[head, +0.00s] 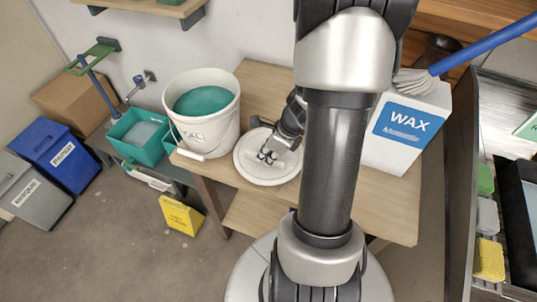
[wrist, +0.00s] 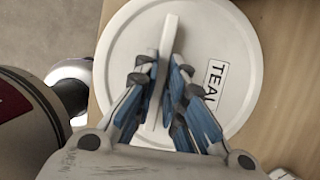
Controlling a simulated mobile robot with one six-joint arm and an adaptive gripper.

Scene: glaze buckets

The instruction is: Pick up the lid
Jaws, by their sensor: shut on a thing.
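The lid (head: 258,173) is a round white disc with a raised bar handle, seen at the front of the wooden table, right of the teal-filled bucket (head: 203,108). In the wrist view the lid (wrist: 215,38) carries a label reading "TEAL", partly covered by a finger. My gripper (head: 268,155) is over the lid, its fingers (wrist: 160,75) shut on the upright handle from both sides. I cannot tell whether the lid rests on the table or is slightly raised. The bucket is white, open on top, with a wire handle hanging at its front.
A white WAX box (head: 405,128) stands at the table's right, with a blue-handled brush (head: 470,50) above it. A teal sink or bin (head: 140,135) is left of the table. Bare wood (head: 385,208) shows at the table's front right.

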